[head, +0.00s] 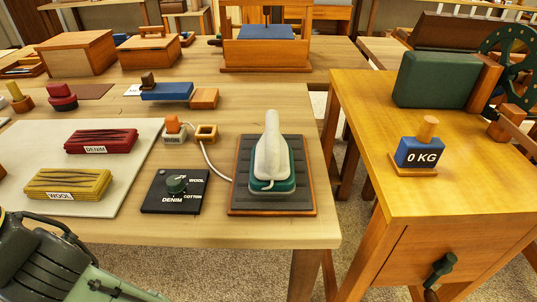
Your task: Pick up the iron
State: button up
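The iron (270,158) has a pale cream body and handle and a green base. It rests on a dark ribbed pad with a wooden frame (302,205), near the right front corner of the table. A white cord runs from it to the left. My arm shows at the lower left, dark grey and pale green, well apart from the iron. The fingertips of my gripper cannot be made out in this view.
A black dial panel (155,205) lies left of the pad. Bundles labelled DENIM (102,141) and WOOL (68,184) lie on a pale board (130,132). A blue 0 KG block (420,152) stands on the right table (375,110). A gap separates the tables.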

aim_at(272, 157)
jog(key=k+j+z, duration=0.1)
jog(key=k+z, duration=0.8)
jog(key=z, duration=0.15)
jog(key=i, duration=0.45)
